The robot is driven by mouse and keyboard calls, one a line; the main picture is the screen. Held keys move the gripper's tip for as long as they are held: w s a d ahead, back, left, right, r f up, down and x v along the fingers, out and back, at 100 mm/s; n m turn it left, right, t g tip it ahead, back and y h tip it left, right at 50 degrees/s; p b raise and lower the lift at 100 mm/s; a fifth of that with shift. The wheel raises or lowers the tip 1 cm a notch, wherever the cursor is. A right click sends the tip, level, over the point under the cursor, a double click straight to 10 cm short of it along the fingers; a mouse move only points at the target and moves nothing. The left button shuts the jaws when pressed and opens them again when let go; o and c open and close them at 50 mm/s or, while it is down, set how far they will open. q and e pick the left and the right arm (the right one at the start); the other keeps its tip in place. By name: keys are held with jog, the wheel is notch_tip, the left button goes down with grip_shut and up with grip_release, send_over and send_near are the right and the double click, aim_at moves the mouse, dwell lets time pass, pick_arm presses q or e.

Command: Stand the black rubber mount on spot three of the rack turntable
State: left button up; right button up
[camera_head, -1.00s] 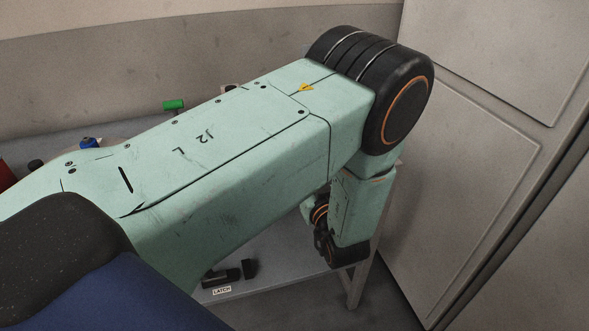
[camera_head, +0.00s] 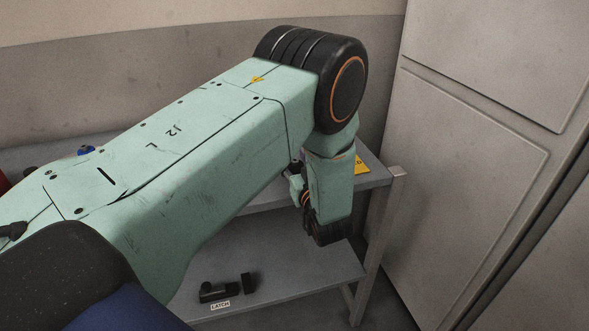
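I cannot make out the black rubber mount or the rack turntable in this view. My own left arm, pale green with black joints, fills the middle and covers much of the rack. Its forearm hangs down at the rack's right end. The fingers of my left gripper are not visible; they are out of sight behind or beyond the arm. My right gripper is not in view.
A grey rack has an upper shelf (camera_head: 373,181) and a lower shelf (camera_head: 317,275). Black latch parts (camera_head: 214,291) and a small black block (camera_head: 248,283) lie below, by a LATCH label (camera_head: 220,305). A blue item (camera_head: 86,150) shows at left. A grey cabinet (camera_head: 465,150) stands right.

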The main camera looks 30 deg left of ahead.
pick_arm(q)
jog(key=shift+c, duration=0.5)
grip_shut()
